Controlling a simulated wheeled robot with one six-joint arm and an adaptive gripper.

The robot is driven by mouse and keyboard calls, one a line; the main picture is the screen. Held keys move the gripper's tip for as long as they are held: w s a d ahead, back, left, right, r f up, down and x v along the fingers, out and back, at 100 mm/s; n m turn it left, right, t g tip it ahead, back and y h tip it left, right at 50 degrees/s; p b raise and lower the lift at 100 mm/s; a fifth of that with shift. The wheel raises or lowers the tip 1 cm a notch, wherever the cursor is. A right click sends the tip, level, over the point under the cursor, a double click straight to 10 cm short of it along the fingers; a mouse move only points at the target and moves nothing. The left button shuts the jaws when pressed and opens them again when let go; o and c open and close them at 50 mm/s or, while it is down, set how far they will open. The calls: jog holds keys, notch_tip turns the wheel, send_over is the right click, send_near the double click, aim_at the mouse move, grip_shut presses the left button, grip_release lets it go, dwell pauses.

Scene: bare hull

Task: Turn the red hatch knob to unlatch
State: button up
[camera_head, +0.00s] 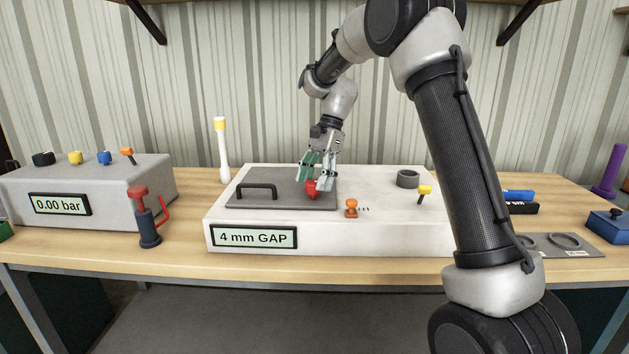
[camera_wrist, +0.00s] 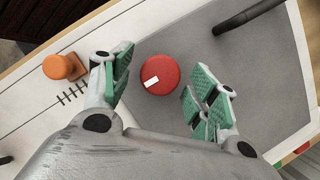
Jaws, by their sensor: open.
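The red hatch knob (camera_head: 312,188) stands on the grey hatch plate (camera_head: 285,201), near its right end. In the wrist view the knob (camera_wrist: 159,75) is a round red disc with a white mark pointing to the lower left. My gripper (camera_head: 313,180) is over the knob with its fingers pointing down. In the wrist view my gripper (camera_wrist: 158,85) is open, with green pads on both sides of the knob and gaps between. I cannot tell how far the fingertips are above the plate.
A black handle (camera_head: 257,191) is on the plate's left. The white box (camera_head: 350,240) reads "4 mm GAP". An orange knob (camera_head: 351,208) by a scale, a yellow-topped lever (camera_head: 424,191) and a dark ring (camera_head: 408,178) stand right. A grey "0.00 bar" box (camera_head: 110,205) is left.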

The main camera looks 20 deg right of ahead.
jog(key=shift+a+f, duration=0.1)
jog(key=shift+f, duration=0.15)
jog(key=shift+c, duration=0.3)
jog(key=c, duration=0.9)
jog(key=shift+c, duration=0.2)
